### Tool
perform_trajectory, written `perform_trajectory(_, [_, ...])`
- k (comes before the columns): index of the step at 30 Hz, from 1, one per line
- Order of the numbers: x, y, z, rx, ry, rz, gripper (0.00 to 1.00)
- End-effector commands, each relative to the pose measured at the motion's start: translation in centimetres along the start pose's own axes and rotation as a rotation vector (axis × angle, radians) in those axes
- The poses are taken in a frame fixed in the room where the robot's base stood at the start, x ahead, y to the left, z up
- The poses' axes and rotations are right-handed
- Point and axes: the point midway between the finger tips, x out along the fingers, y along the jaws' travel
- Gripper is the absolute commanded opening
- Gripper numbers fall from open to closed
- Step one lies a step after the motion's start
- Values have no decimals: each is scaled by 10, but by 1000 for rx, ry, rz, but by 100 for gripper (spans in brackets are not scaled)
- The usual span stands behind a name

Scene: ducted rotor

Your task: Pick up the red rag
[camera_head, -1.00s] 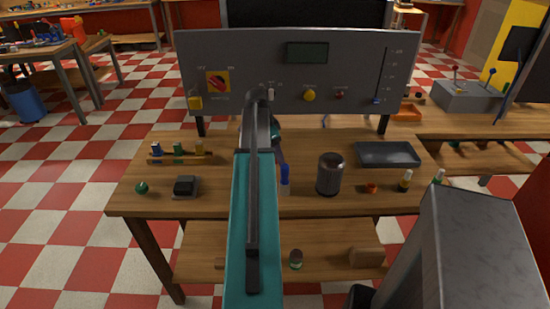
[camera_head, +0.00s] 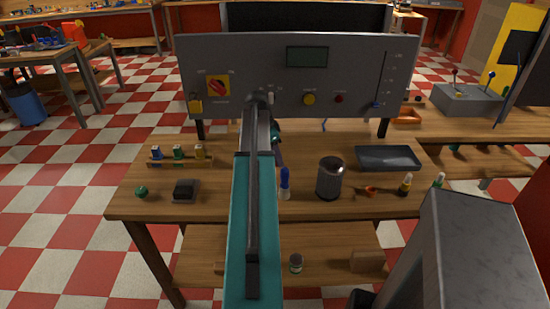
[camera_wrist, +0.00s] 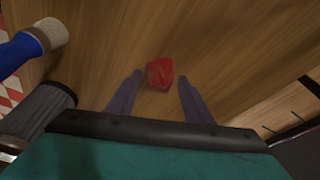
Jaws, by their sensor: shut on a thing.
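The red rag (camera_wrist: 160,73) is a small crumpled bundle at the middle of the wrist view, against the wooden bench top. My gripper (camera_wrist: 160,76) has its two dark fingers on either side of the rag, and it is shut on it. The rag sits at the fingertips. Whether it touches the bench top I cannot tell. In the head view my teal and grey arm reaches over the bench and hides the rag.
The wooden bench (camera_head: 330,210) holds a blue-capped bottle (camera_head: 285,183), a dark metal can (camera_head: 330,178), a grey tray (camera_head: 388,158) and a black-topped block (camera_head: 185,190). A grey control panel (camera_head: 340,75) stands at the back.

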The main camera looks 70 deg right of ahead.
Motion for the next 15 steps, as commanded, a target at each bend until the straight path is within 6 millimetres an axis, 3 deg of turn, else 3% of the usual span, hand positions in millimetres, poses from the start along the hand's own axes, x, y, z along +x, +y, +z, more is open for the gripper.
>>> perform_trajectory(11, [-26, -1, -8, 1, 1, -2, 21])
perform_trajectory(15, [-30, 10, 0, 0, 0, -1, 21])
